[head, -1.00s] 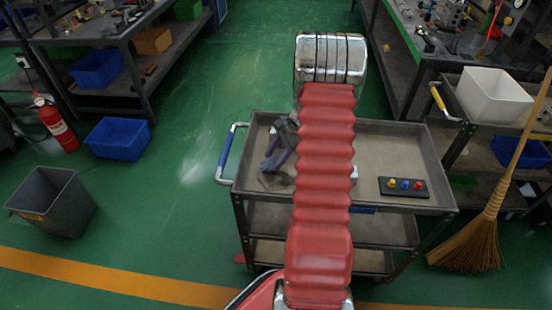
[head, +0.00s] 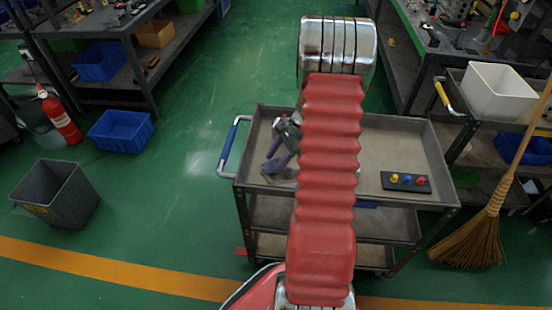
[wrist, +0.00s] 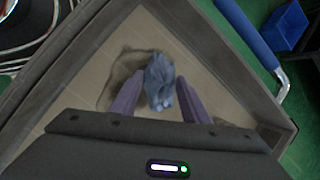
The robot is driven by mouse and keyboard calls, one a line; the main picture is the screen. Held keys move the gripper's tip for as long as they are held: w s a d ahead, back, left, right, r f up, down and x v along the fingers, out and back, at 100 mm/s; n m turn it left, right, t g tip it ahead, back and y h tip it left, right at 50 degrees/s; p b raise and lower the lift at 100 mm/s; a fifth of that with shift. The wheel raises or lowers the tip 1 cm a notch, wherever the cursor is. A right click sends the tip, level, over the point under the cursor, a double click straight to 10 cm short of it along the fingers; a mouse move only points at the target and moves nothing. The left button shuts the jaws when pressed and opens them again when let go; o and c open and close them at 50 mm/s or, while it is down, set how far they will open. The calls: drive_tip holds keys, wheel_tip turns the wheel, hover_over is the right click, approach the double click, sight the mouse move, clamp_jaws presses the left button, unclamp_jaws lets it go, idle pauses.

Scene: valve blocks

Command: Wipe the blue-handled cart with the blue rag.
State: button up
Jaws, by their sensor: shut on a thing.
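The cart (head: 395,160) has a blue handle (head: 229,144) on its left end, and its flat top tray has a raised rim. The handle also shows at the upper right of the wrist view (wrist: 243,30). My gripper (head: 274,170) is low over the left part of the top tray, partly hidden in the head view by my red arm. In the wrist view, its two purple fingers (wrist: 160,92) are on either side of the bunched blue rag (wrist: 160,82), shut on it. A dark brownish patch (wrist: 120,75) shows on the tray beside the rag.
A black block with yellow, blue and red knobs (head: 406,182) sits on the right of the cart top. A second cart with a white bin (head: 498,90) and a broom (head: 475,235) stand to the right. A grey bin (head: 57,193) stands left; floor between is clear.

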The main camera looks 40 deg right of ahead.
sight(273, 186)
drive_tip(key=shift+s+a+f, duration=0.1)
drive_tip(key=shift+a+f, duration=0.05)
drive_tip(key=shift+s+a, duration=1.25)
drive_tip(key=shift+a, duration=0.3)
drive_tip(key=shift+s+a, duration=1.2)
drive_tip(key=shift+a, duration=0.3)
drive_tip(key=shift+r, duration=0.25)
drive_tip(key=shift+r, duration=2.95)
drive_tip(key=shift+r, duration=1.5)
